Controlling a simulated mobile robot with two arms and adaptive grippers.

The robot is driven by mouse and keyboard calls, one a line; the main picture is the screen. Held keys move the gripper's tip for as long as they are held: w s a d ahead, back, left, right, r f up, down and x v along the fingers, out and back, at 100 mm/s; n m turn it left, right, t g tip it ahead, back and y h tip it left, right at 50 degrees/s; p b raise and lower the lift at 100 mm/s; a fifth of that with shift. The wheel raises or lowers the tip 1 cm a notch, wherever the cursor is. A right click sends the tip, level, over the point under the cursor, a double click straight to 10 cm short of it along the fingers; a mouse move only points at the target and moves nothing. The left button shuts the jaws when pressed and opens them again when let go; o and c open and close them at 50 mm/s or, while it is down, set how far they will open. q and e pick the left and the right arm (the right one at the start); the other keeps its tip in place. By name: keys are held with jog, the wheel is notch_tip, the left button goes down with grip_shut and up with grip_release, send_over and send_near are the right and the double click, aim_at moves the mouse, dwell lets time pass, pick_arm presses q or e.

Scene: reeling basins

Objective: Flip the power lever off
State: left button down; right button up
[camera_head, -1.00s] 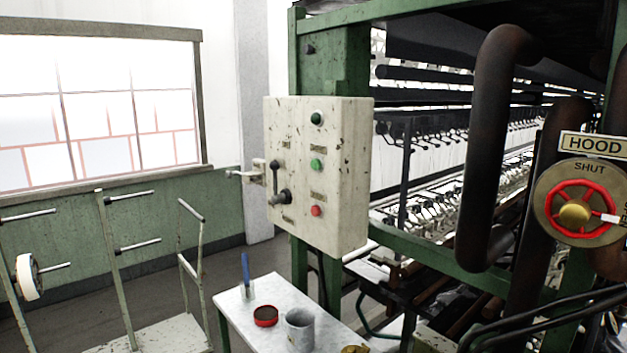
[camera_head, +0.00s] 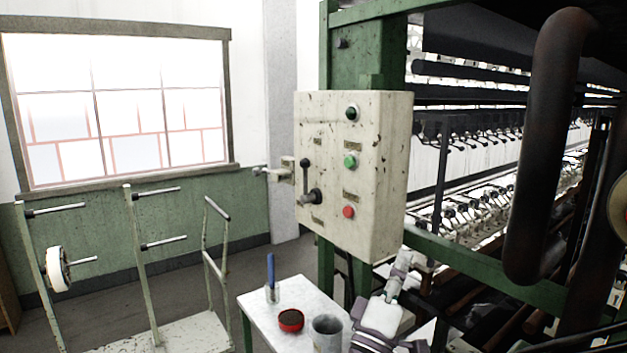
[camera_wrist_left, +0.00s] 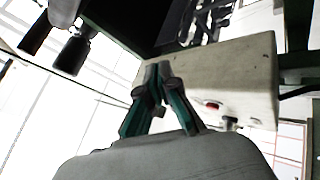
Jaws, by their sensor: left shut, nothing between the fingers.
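The power lever (camera_head: 305,178) is on the front of a worn cream control box (camera_head: 377,180). Its dark arm stands upright, with a round black knob at the top and a pivot at the bottom. My left gripper (camera_head: 402,262) is below the box's lower right corner, apart from the lever. In the left wrist view its green and dark fingers (camera_wrist_left: 158,80) are together and empty, with the box (camera_wrist_left: 240,75) behind them. The red button (camera_wrist_left: 212,106) shows there near the box's edge. My right gripper is in neither view.
Green (camera_head: 350,163) and red (camera_head: 348,212) buttons sit right of the lever. A small white table (camera_head: 262,308) below holds a blue-handled tool in a holder, a red tin (camera_head: 290,320) and a grey cup (camera_head: 326,334). Dark pipes (camera_head: 540,150) stand at the right.

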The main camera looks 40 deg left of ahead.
pick_arm(q)
jog(key=w+a+r+n+g+y, duration=0.1)
jog(key=a+r+n+g+y, duration=0.3)
jog(key=n, duration=1.2)
jog(key=w+a+r+n+g+y, duration=0.1)
jog(key=a+r+n+g+y, duration=0.4)
jog(key=a+n+g+y, duration=0.4)
jog(key=n+g+y, duration=0.2)
jog(key=n+g, duration=0.1)
jog(key=n, duration=0.4)
jog(key=shift+w+a, duration=0.25)
jog(key=shift+a, duration=0.1)
jog(key=shift+a, duration=0.1)
